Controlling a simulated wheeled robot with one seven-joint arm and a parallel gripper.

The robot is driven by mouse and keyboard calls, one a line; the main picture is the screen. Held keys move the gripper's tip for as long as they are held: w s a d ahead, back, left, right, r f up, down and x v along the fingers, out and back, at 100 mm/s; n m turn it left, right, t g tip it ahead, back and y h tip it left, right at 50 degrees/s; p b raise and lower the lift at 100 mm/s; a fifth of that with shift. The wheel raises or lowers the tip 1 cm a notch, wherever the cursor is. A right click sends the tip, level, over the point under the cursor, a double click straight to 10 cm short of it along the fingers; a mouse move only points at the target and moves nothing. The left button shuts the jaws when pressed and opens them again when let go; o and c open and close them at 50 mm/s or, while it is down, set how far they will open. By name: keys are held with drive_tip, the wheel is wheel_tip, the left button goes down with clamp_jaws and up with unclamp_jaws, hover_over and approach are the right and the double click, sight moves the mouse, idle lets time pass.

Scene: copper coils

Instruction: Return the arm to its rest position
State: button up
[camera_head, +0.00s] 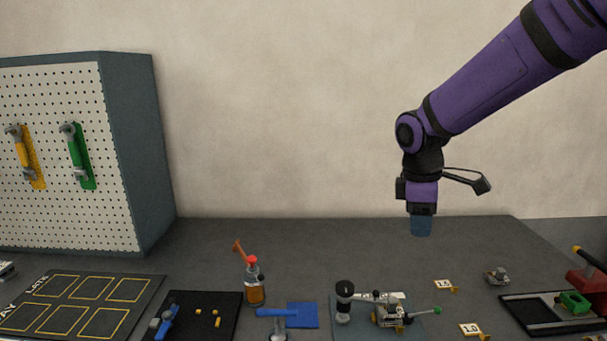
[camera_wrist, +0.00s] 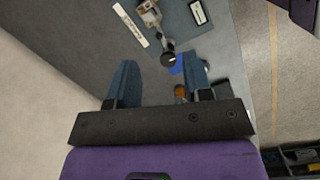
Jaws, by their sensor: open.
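My purple arm reaches in from the upper right in the head view. My gripper (camera_head: 421,228) points down above the right part of the grey bench (camera_head: 330,245), clear of its surface. In the wrist view, my gripper (camera_wrist: 160,82) shows two blue fingers spread apart with nothing between them. Far past the fingers lies the bench with a small device on it. The gripper holds nothing.
A pegboard cabinet (camera_head: 135,150) with a yellow and a green tool stands at the left. The air around the arm is free.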

drive_tip(key=s+d+r+m+t, duration=0.1)
drive_tip(key=s+d+r+m, duration=0.1)
drive_tip(key=s, duration=0.5)
drive_tip(key=s+d+r+m+t+y, duration=0.1)
drive_tip(key=s+d+r+m+t, duration=0.1)
drive_tip(key=s+r+m, duration=0.2)
drive_tip(key=s+d+r+m+t, duration=0.2)
drive_tip(key=s+m, duration=0.5)
drive_tip(key=s, duration=0.5)
drive_tip(key=shift+d+r+y, duration=0.3)
drive_tip(key=shift+d+r, duration=0.15)
drive_tip(key=shift+r, duration=0.45)
idle(0.8)
